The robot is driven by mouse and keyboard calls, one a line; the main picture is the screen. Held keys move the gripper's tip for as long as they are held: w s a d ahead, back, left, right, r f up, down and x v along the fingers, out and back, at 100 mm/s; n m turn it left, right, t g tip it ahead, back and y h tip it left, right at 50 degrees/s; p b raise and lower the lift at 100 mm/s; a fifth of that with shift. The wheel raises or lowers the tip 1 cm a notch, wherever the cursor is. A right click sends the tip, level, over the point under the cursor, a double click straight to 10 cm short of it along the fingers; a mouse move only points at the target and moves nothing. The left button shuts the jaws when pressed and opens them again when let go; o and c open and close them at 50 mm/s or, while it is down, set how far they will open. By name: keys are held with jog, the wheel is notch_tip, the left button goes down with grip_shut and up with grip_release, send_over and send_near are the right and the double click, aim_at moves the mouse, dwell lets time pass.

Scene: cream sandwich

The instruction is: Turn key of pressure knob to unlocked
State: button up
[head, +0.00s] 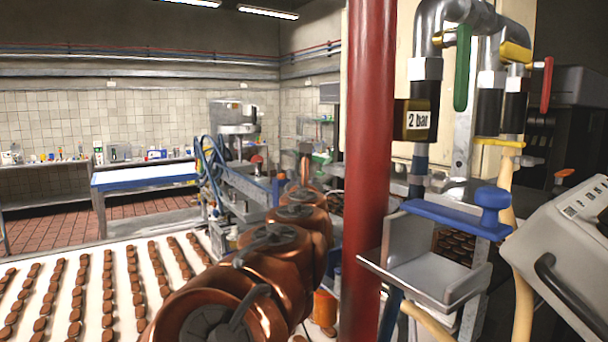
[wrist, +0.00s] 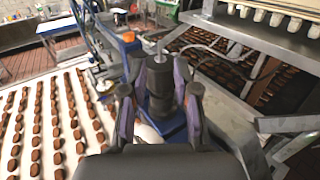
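My gripper (wrist: 159,77) is open in the wrist view, with its two purple-padded fingers spread apart. A dark upright part with a thin metal stem (wrist: 160,47) shows between and beyond the fingers. I cannot tell whether it is the pressure knob or its key, or whether the fingers touch it. In the head view a dark box labelled "2 bar" (head: 417,120) hangs on the pipes right of the red post. No key can be made out there. My copper-coloured arm hides my gripper in the head view.
A red post (head: 368,180) stands close to my arm's right. A white conveyor (head: 60,257) with rows of brown biscuits lies at left. Pipes with a green lever (head: 462,68), a blue bracket (head: 455,219) and a grey control box (head: 570,255) crowd the right.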

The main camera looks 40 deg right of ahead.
jog(key=shift+p+x, duration=0.85)
jog(key=shift+x, duration=2.6)
jog(key=shift+c, duration=0.2)
grip_shut()
